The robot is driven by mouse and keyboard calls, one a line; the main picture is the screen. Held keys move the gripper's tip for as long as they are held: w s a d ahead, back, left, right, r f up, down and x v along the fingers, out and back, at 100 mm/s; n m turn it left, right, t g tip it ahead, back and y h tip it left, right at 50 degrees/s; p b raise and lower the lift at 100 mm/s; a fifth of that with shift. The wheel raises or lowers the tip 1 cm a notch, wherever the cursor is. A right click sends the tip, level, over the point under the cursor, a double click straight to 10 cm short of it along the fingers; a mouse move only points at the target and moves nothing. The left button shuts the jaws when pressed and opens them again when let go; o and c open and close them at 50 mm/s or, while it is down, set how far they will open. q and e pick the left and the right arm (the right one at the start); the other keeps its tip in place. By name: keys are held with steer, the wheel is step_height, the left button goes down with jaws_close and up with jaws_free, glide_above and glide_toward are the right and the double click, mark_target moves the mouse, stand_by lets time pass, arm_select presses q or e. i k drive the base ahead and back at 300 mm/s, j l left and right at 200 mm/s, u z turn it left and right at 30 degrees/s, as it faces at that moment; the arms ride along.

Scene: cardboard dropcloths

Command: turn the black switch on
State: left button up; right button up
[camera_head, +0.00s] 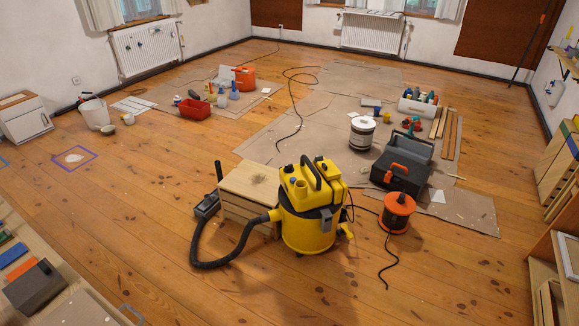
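I cannot make out a black switch for certain in the head view. A yellow vacuum cleaner (308,228) with a dark lid rim and a black carrying handle stands upright on the wooden floor near the middle. Any switch on it is too small to tell. Its black hose (205,264) curves left to a dark floor nozzle (206,205). An orange cable reel (397,212) with a black cable stands to its right. Neither of my grippers shows in this view.
A wooden crate (248,206) stands beside the vacuum. A grey and black toolbox (402,165), a paint bucket (362,133) and several tools lie on cardboard (465,207). A white cabinet (24,118) stands far left. Open floor (125,210) lies left of the hose.

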mark_target(288, 168)
steer(key=i+l, duration=0.1)
steer(key=i, duration=0.45)
steer(key=i+l, duration=0.1)
steer(key=i, duration=0.45)
steer(key=i+j, duration=0.1)
steer(key=i, duration=0.3)
steer(key=i+j, duration=0.1)
steer(key=i, duration=0.3)
